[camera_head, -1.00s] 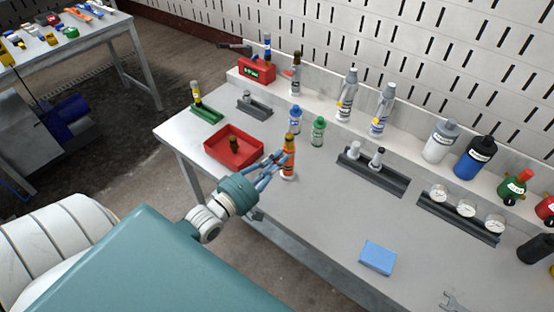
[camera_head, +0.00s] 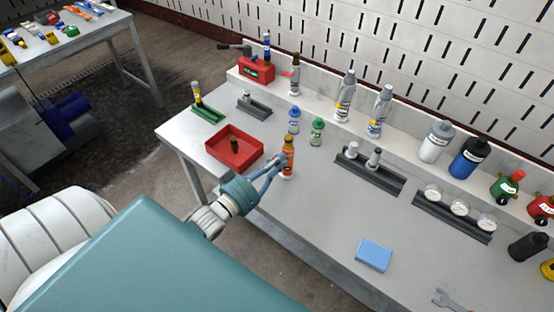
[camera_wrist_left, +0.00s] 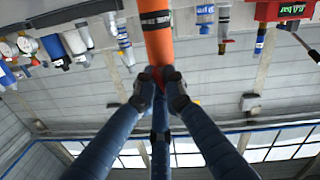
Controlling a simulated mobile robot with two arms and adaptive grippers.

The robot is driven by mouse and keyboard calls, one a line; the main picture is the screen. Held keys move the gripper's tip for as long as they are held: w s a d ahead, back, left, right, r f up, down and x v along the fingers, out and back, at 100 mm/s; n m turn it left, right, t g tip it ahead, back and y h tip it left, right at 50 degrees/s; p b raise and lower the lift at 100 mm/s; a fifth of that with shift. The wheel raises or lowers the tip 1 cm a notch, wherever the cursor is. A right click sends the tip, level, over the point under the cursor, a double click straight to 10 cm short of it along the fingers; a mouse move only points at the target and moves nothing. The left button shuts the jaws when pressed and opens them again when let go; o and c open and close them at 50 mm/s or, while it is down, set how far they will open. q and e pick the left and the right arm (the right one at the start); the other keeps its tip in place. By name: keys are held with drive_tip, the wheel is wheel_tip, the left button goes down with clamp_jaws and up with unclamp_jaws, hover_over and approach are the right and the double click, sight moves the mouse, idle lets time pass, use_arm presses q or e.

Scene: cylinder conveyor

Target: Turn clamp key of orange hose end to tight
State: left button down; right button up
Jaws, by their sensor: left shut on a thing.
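I cannot make out a separate clamp key; the fingertips cover part of the orange body. My right gripper is not in view.
A red tray (camera_head: 234,158) with a small dark piece stands left of the gripper. Blue-capped (camera_head: 293,121) and green-capped (camera_head: 317,130) bottles stand just behind. A dark rack (camera_head: 370,172) lies to the right. The bench front is clear up to a blue block (camera_head: 374,254).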

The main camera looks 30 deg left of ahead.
use_arm(q)
drive_tip(key=m, duration=0.6)
drive_tip(key=shift+m+p, duration=0.3)
drive_tip(key=shift+p, duration=0.05)
drive_tip(key=m, duration=0.5)
drive_tip(key=shift+f, duration=0.2)
drive_tip(key=m+b, duration=0.1)
drive_tip(key=m, duration=0.4)
drive_tip(key=shift+a+f+m, duration=0.1)
drive_tip(key=shift+m, duration=0.3)
drive_tip(key=m+b, duration=0.1)
drive_tip(key=m, duration=0.3)
drive_tip(key=shift+m+b, duration=0.4)
drive_tip(key=shift+m, duration=0.3)
drive_tip(key=shift+a, duration=0.1)
drive_tip(key=c, duration=1.8)
unclamp_jaws()
